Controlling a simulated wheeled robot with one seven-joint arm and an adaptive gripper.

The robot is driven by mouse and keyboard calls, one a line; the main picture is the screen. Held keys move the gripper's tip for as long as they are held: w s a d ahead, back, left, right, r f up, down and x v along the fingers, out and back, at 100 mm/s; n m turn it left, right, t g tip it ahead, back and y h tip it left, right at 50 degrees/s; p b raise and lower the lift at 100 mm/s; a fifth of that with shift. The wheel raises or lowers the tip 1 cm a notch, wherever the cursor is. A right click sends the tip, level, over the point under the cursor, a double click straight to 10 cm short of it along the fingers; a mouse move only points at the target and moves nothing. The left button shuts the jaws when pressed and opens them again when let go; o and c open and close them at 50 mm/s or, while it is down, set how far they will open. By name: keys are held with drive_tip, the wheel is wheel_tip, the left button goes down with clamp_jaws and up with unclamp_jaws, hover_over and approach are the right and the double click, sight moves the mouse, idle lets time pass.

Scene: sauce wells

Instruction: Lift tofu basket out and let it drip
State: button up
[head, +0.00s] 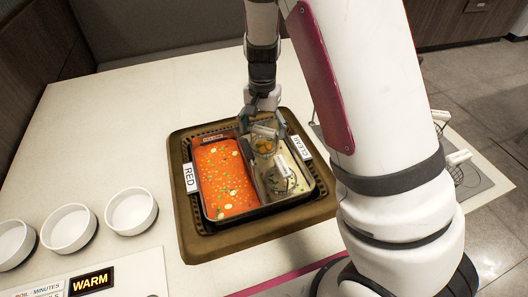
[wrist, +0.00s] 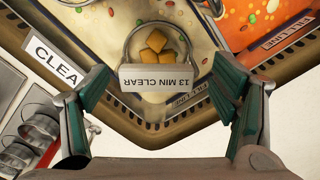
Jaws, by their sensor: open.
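The pot (head: 207,219) has a red broth side and a clear broth side (head: 299,181). A wire basket (head: 263,147) holding golden tofu cubes sits at the far end of the clear side. In the wrist view the tofu cubes (wrist: 155,45) show inside its round rim, behind a white tag (wrist: 160,79) reading "13 MIN CLEAR" upside down. A second basket (head: 279,184) sits in the nearer part of the clear side. My gripper (head: 263,117) is open above the tofu basket. In the wrist view its fingers (wrist: 163,85) stand either side of the tag, apart from it.
The pot sits in a brown surround (head: 230,246) with "RED" and "CLEAR" labels. Three white bowls (head: 130,211) stand at left, near a "WARM" sign (head: 92,281). Another wire basket (head: 457,174) is at right, partly behind my arm. The white counter beyond the pot is clear.

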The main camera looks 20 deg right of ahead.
sight(264, 143)
drive_tip(key=shift+d+f+b, duration=0.2)
drive_tip(key=shift+f+b, duration=0.4)
drive_tip(key=shift+f, duration=2.45)
drive_tip(key=c, duration=1.1)
wheel_tip(264, 143, up, 10)
drive_tip(key=shift+r+p, duration=0.1)
drive_tip(key=shift+p, duration=0.9)
